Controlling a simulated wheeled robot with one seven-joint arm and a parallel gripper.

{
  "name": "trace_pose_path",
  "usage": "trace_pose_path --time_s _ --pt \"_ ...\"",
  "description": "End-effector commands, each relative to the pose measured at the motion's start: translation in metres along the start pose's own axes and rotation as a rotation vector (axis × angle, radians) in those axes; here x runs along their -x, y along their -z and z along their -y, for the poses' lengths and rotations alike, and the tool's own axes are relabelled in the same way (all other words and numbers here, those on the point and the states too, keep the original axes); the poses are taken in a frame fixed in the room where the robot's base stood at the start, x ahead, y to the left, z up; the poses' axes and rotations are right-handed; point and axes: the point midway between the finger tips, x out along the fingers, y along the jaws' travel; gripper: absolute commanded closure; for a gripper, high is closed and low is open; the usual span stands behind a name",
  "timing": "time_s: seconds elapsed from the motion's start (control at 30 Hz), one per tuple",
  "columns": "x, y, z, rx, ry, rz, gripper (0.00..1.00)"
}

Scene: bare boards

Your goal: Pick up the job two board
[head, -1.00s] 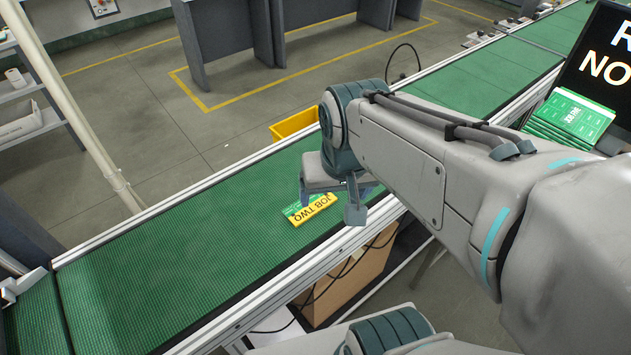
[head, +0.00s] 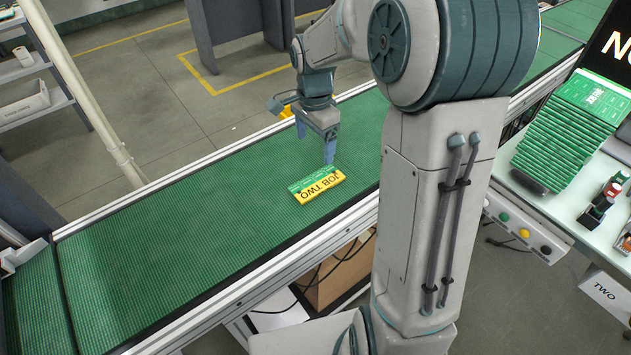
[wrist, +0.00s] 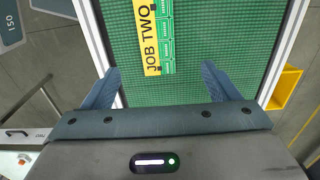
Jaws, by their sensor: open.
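The job two board (head: 317,186) lies flat on the green conveyor belt. It has a yellow strip lettered "JOB TWO" and a green circuit side. In the wrist view the board (wrist: 158,38) lies ahead of the fingers, a little left of the middle between them. My gripper (head: 315,143) is open and empty, fingers pointing down, above the belt just behind the board in the head view. In the wrist view both blue fingertips of my gripper (wrist: 160,80) are spread wide, with bare belt between them.
The conveyor belt (head: 170,235) has raised metal rails and is otherwise clear around the board. A yellow bin (wrist: 285,88) sits beyond one rail. At the right, a stack of green boards (head: 575,125) stands on a white bench with a button panel (head: 522,233).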

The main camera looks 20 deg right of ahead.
Motion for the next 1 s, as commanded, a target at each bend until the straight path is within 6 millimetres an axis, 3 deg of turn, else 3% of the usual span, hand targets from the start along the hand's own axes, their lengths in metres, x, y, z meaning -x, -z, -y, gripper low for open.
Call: trace_pose_path --time_s 0.1,0.3,0.53,0.8,1.0 --pt "-0.025 -0.001 -0.001 0.001 -0.006 0.004 0.18" --pt "-0.057 0.000 -0.001 0.001 -0.003 0.002 0.18" --pt "-0.072 0.000 -0.003 0.002 -0.003 0.002 0.18" --pt "-0.109 0.002 -0.006 0.003 -0.002 0.002 0.18" --pt "-0.117 0.002 -0.006 0.004 0.001 0.000 0.18"
